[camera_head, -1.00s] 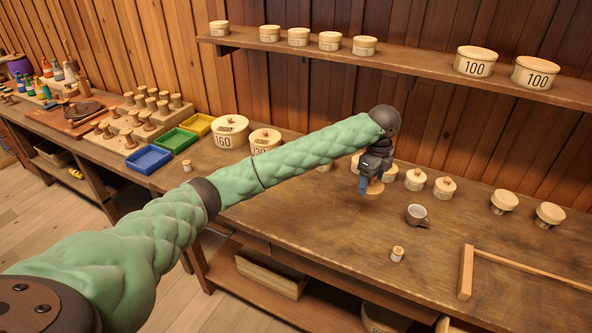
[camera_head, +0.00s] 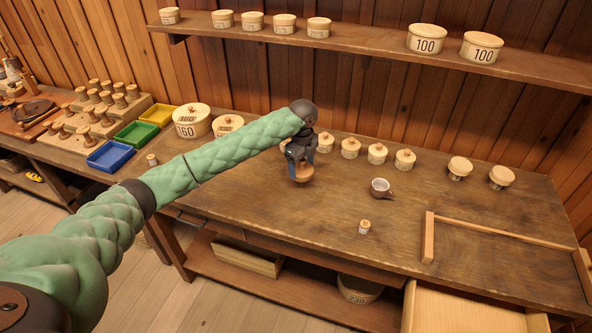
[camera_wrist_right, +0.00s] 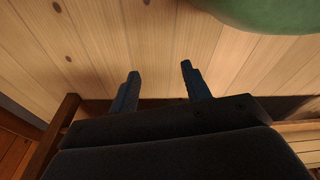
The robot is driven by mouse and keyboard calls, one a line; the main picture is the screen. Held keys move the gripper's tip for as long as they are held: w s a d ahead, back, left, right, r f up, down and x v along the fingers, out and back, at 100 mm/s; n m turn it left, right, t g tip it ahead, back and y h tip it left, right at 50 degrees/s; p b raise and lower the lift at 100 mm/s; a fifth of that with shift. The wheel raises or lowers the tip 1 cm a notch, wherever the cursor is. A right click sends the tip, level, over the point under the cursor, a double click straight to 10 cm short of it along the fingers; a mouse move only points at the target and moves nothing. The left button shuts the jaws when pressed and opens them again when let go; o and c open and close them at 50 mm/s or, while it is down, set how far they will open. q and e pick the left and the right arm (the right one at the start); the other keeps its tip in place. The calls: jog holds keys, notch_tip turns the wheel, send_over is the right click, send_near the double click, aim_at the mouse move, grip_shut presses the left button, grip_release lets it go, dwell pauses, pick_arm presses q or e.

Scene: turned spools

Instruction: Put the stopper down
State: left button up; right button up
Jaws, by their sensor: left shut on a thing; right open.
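My left gripper (camera_head: 297,170) is over the middle of the workbench, pointing down. It is shut on a pale wooden stopper (camera_head: 302,175) with a round, flat shape. The gripper hides part of the stopper, and I cannot tell whether it touches the bench top (camera_head: 260,205). My right gripper (camera_wrist_right: 158,85) shows in the right wrist view, open and empty, with wooden floorboards beyond its fingers.
Several small lidded pots (camera_head: 377,153) stand behind and right of the left gripper. Two stoppers (camera_head: 501,177) and a wooden frame (camera_head: 428,240) are farther right. Bare bench lies in front.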

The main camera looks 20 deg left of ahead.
pick_arm(q)
jog(key=shift+w+a+f, duration=0.1)
jog(key=shift+a+f, duration=0.2)
jog(key=shift+a, duration=0.2)
jog(key=shift+w+a+f, duration=0.1)
jog(key=shift+a+f, duration=0.15)
jog(key=shift+a, duration=0.25)
notch_tip(320, 180, down, 3)
jog(key=shift+s+f+p, duration=0.1)
jog(key=shift+f+p, duration=0.05)
jog(key=shift+p, duration=1.1)
jog(key=shift+f, duration=0.4)
pick_arm(e)
jog(key=s+d+f, duration=0.1)
jog(key=s+f, duration=0.1)
jog(key=s, duration=0.3)
jog(key=shift+s+d+f, duration=0.35)
jog(key=shift+d+f, duration=0.05)
pick_arm(q)
jog(key=shift+f, duration=0.15)
jog(key=o, duration=1)
pick_arm(e)
jog(key=shift+d, duration=0.1)
